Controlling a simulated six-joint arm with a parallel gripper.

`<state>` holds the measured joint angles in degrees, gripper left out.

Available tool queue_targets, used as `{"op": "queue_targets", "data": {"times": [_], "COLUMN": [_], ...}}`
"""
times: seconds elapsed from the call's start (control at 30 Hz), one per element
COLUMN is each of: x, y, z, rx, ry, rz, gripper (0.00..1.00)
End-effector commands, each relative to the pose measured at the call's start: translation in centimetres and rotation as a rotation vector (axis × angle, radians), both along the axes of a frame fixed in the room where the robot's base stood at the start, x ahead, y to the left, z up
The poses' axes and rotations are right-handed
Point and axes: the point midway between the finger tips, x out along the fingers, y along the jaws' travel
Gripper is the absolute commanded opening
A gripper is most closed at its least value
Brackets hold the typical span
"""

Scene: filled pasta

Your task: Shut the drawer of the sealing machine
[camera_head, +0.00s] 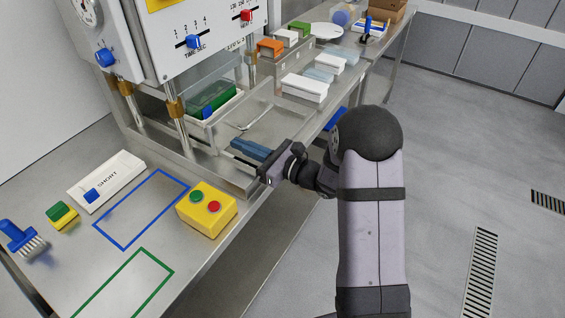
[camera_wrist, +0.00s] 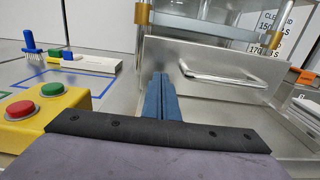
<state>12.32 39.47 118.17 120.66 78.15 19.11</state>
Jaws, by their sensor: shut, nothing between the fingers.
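The sealing machine (camera_head: 165,40) stands at the upper left with its dials and sliders. Its drawer (camera_head: 225,120) has a steel front with a bar handle, which also shows in the wrist view (camera_wrist: 215,75). The drawer front stands forward of the machine's posts, so the drawer appears pulled out. A green container (camera_head: 212,97) in a pale tray is behind the front. My gripper (camera_head: 250,150) is shut and empty, its blue fingers together. They are before the front's left part, left of the handle in the wrist view (camera_wrist: 161,85). I cannot tell whether they touch the drawer.
A yellow button box (camera_head: 207,210) stands close to my gripper on the bench. A white SHORT block (camera_head: 107,180), a blue brush (camera_head: 22,238) and blue and green outlines lie to the left. White containers (camera_head: 303,88) stand on the bench beyond the drawer.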

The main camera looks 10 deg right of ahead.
Motion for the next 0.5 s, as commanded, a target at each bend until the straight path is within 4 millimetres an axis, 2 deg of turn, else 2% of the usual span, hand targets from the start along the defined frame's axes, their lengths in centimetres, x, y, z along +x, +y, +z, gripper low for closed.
{"op": "queue_targets", "data": {"times": [0.3, 0.5], "x": [-4.2, -6.6], "y": [-4.5, -6.8], "z": [-0.1, -0.1], "rx": [0.000, 0.000], "ry": [-0.001, 0.000], "rz": [-0.006, -0.005], "gripper": [0.00, 0.00]}}
